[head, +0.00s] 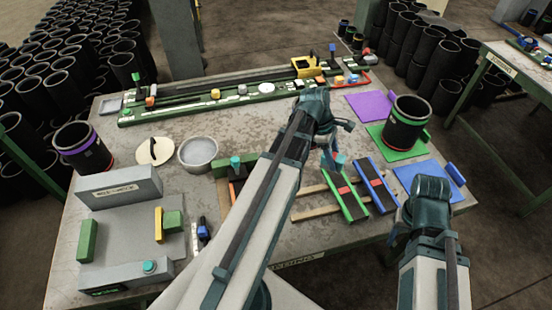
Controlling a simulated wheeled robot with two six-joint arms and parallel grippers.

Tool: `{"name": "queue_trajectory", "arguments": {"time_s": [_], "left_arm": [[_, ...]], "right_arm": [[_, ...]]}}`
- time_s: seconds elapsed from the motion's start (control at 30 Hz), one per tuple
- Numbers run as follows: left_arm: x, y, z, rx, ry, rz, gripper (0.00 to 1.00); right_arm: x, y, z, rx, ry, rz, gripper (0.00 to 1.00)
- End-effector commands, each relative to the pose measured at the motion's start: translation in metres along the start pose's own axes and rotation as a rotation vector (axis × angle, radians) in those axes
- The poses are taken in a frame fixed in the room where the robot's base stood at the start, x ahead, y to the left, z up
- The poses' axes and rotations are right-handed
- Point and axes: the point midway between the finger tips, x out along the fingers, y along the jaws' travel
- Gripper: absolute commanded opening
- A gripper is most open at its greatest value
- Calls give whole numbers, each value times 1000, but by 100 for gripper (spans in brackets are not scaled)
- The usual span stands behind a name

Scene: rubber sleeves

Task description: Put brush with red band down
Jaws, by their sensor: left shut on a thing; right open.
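My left gripper (332,142) is over the middle right of the table. I cannot tell whether the held piece touches the green-edged bar. My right gripper (431,186) is open near the right table edge, its fingers mostly hidden.
A black sleeve with a green band (405,125) stands on a green mat at right, near a purple mat (370,105) and a blue mat (414,179). A grey bowl (198,152), purple-banded sleeve (83,148) and grey fixture (120,240) are at left. A long rack (215,108) spans the back.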

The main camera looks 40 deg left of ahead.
Motion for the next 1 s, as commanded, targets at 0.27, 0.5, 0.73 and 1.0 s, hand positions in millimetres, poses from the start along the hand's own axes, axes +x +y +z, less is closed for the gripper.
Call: {"name": "queue_trajectory", "arguments": {"time_s": [0.27,0.5,0.73,1.0], "left_arm": [[-32,40,-132,-362,-2,152,5],[-56,46,-213,-578,-8,244,5],[-64,44,-234,-635,-11,268,5],[-49,44,-239,-634,-11,268,5]], "right_arm": [[22,-2,-1,0,0,0,50],[31,-3,-2,0,0,0,50],[33,-3,-2,0,0,0,50],[49,-5,-3,0,0,0,50]]}}
